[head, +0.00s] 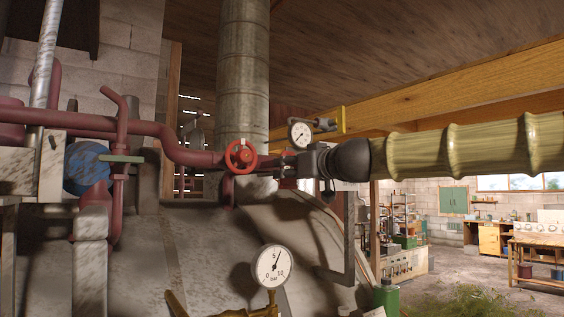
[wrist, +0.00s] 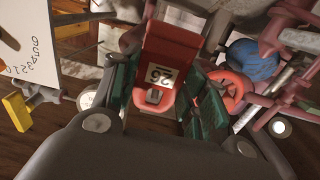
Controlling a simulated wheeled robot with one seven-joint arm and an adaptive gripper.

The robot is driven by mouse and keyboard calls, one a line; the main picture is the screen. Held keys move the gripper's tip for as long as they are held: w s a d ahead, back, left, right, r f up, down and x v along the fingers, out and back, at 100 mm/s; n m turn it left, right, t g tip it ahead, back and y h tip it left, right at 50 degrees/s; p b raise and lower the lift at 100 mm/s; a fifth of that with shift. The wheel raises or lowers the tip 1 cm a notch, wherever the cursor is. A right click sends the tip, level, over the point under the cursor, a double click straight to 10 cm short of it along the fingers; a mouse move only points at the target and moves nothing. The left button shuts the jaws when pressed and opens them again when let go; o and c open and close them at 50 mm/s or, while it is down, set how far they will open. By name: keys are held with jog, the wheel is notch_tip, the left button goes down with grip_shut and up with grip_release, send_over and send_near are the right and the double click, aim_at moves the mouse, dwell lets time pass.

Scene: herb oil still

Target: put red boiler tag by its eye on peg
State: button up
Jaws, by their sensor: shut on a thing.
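The red boiler tag (wrist: 172,48) is in the wrist view, with a pale label that reads 26 near its lower end. My gripper (wrist: 163,97) is shut on it, with a green-padded finger on each side. The tag's upper end points away from the gripper. In the head view my gripper (head: 287,165) reaches in from the right, just right of the red valve wheel (head: 241,156). The tag is hard to make out there.
A small gauge (head: 300,133) and a yellow fitting (head: 340,120) are close above my gripper. Dark red pipes (head: 190,155) and a blue round part (head: 86,168) are to the left. A second gauge (head: 273,266) stands below. A workbench (head: 537,253) is far right.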

jog(key=shift+x, duration=0.9)
dwell(1.4)
jog(key=shift+w+a+f, duration=0.2)
jog(key=shift+a+f, duration=0.05)
jog(key=shift+f, duration=0.05)
dwell(1.0)
jog(key=shift+f+b, duration=0.2)
jog(key=shift+b, duration=0.1)
dwell(0.5)
jog(key=o, duration=1)
jog(key=shift+d, duration=0.1)
jog(key=v, duration=1.2)
